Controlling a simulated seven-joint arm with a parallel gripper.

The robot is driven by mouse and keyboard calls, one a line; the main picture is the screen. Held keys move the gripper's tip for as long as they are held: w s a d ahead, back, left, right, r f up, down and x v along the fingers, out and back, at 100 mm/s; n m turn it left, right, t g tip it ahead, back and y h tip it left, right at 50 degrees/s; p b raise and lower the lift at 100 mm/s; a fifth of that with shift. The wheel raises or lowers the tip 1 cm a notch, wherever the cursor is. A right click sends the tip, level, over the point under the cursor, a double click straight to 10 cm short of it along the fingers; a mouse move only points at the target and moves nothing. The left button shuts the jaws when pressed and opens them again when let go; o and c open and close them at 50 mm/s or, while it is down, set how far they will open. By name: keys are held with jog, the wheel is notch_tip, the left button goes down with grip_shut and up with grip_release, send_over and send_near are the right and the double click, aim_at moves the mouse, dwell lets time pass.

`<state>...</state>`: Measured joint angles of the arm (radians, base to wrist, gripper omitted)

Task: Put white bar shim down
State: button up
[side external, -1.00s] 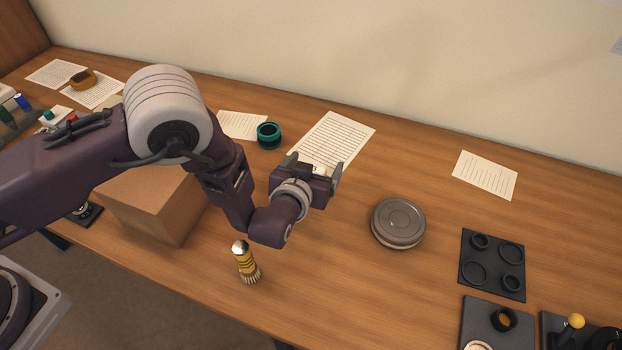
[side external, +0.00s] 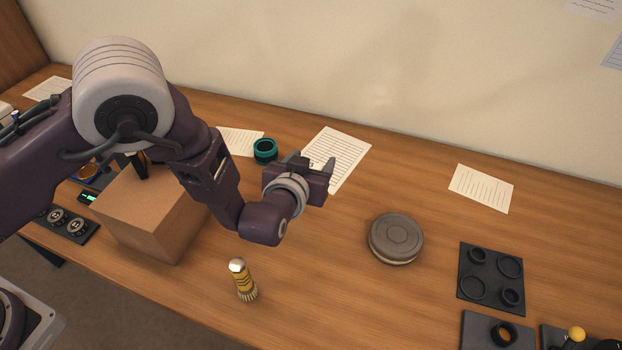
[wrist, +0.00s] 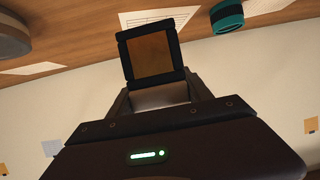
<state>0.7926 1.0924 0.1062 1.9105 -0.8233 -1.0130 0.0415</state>
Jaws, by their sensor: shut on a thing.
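My gripper (side external: 314,164) is held above the desk, over the lower part of a lined paper sheet (side external: 338,150) in the side view. It is shut on a small pale piece, apparently the white bar shim, mostly hidden by the fingers. In the wrist view a pale grey-white block (wrist: 160,97) shows at the jaws of my gripper (wrist: 155,78).
A teal ring (side external: 265,151) stands left of the gripper. Bare desk lies between brush and disc.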

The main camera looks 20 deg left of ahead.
jog(key=w+a+r+m+h, duration=0.2)
jog(key=a+r+m+h, duration=0.25)
jog(key=a+r, duration=0.75)
jog(key=s+a+r+m+g+h, duration=0.2)
jog(key=s+a+r+h, duration=0.15)
jog(key=s, duration=0.45)
jog(key=s+a+r+m+g+h, duration=0.2)
jog(key=s+a+m, duration=0.15)
jog(key=s, duration=0.45)
notch_tip(320, 180, down, 10)
jog(key=shift+s, duration=0.45)
jog(key=shift+a+f, duration=0.1)
jog(key=shift+f, duration=0.05)
jog(key=o, duration=1.4)
jog(key=shift+c, duration=0.2)
